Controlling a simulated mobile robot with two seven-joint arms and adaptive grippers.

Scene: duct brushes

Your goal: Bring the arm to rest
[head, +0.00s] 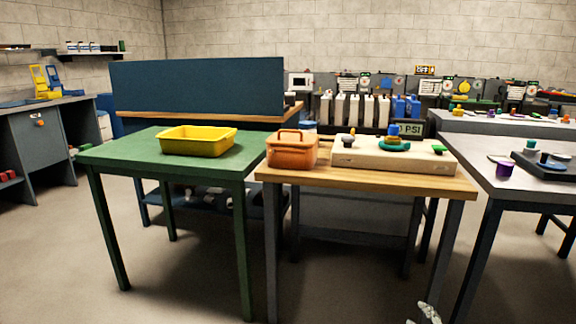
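At the bottom edge of the head view, right of centre, a small grey-white piece of what looks like my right gripper (428,312) shows. It is low in front of the wooden table (370,185), apart from everything on it. Most of it is cut off by the frame, so I cannot tell whether it is open or shut. My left gripper is not in view. On the wooden table sit an orange lidded case (291,150) and a long beige block (385,156) with a blue-and-green round piece (394,142) and dark and green knobs on top.
A yellow tray (197,142) sits on the green table (120,155) at left. A grey table (525,180) on the right holds a purple cup (504,169) and a dark tray (547,166). A blue panel (200,85) stands behind. Open floor lies in front.

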